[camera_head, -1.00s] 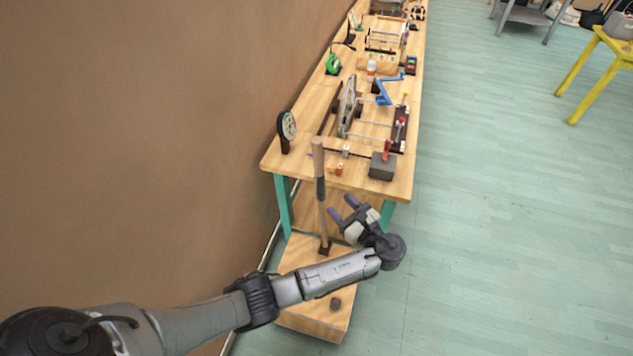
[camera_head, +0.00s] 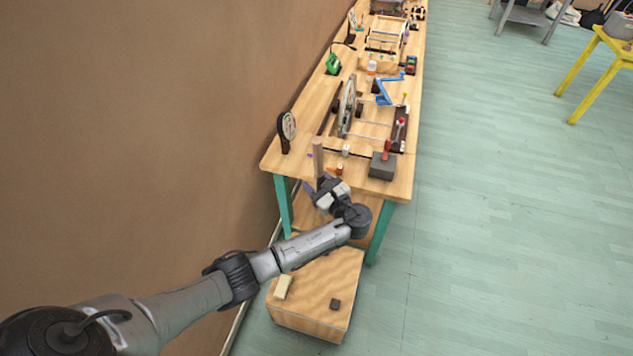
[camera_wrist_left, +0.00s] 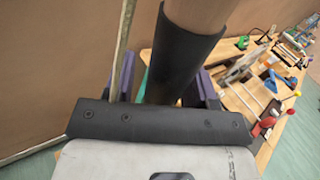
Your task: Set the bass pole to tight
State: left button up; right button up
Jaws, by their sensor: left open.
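The bass pole (camera_head: 318,156) is a light wooden pole with a dark sleeve (camera_wrist_left: 185,45), standing upright in front of the workbench. Its lower part is hidden behind my left gripper and arm in the head view. My left gripper (camera_head: 320,186) is at the sleeve's height. In the left wrist view, its purple fingers (camera_wrist_left: 163,88) are open, one on each side of the pole, with the sleeved part between them. I cannot tell whether either finger touches it. My right gripper is not in view.

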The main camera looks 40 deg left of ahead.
pick_arm(q)
jog(key=shift+c, duration=0.4)
jog(key=c, duration=0.6)
grip_shut()
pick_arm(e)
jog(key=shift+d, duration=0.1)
